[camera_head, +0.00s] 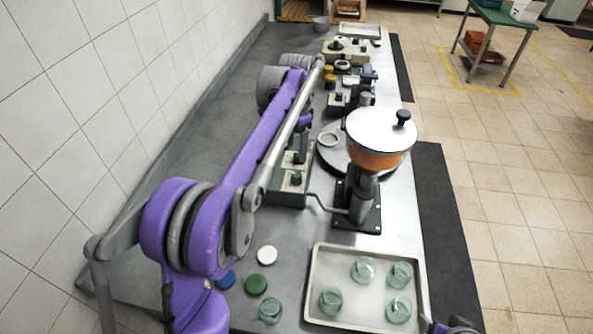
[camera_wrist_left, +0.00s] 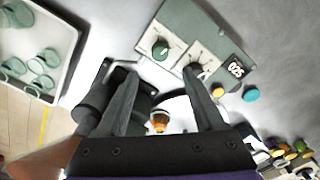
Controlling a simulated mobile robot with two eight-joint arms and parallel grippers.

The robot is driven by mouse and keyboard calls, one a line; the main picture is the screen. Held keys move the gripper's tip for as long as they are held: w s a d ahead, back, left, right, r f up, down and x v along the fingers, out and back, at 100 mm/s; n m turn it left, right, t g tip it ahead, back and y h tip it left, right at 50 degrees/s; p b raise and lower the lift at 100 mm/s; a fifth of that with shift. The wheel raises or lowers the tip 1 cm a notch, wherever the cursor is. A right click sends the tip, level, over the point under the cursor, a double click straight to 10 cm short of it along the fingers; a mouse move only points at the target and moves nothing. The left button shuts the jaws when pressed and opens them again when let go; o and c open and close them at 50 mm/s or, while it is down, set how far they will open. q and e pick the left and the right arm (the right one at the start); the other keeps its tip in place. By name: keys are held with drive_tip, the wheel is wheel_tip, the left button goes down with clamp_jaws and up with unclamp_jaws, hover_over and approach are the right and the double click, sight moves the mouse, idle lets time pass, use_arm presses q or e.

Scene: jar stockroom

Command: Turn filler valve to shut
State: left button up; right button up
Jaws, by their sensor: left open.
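The filler has a hopper (camera_head: 378,150) of orange content under a white lid, on a dark base. A grey-green control box (camera_head: 284,192) stands beside it, linked by a thin pipe. In the left wrist view the box (camera_wrist_left: 186,24) has a green knob (camera_wrist_left: 160,50), a dark knob and a small display. I cannot tell for sure which part is the filler valve. My left gripper (camera_wrist_left: 160,72) is open and empty above the box, with one fingertip near the dark knob. In the head view my arm partly hides the box. Only a small part of my right arm shows at the bottom edge.
A tray (camera_head: 315,288) with several green glass jars stands at the front right. Loose lids, including a white one (camera_head: 266,255) and a green one (camera_head: 256,284), lie left of it. Small devices line the bench farther back. The wall bounds the left.

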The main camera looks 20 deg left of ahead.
sight(297, 174)
use_arm(q)
wheel_tip(297, 174, down, 10)
idle(0.4)
clamp_jaws()
